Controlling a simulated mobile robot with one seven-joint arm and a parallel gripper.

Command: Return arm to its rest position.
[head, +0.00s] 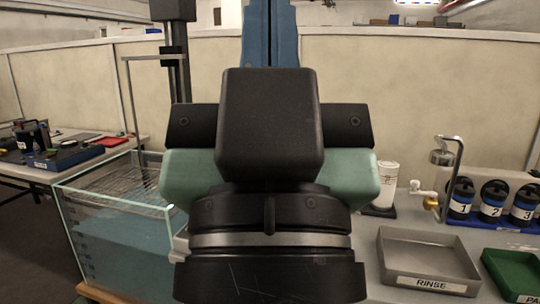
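My arm's dark end, with my gripper (268,150), fills the middle of the head view, very close to the camera. It shows a black block, a wide black bar with screws, pale green parts on both sides and a silver ring below. Its fingertips cannot be made out, so I cannot tell whether it is open or shut. No object is seen held. It hides the middle of the bench behind it.
A glass tank (115,245) of bluish liquid stands at left. At right are a white cylinder (385,187), a metal spout (452,160), a grey RINSE tray (425,258), a green tray (510,272) and numbered dark containers (492,201). A side table (40,175) holds equipment.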

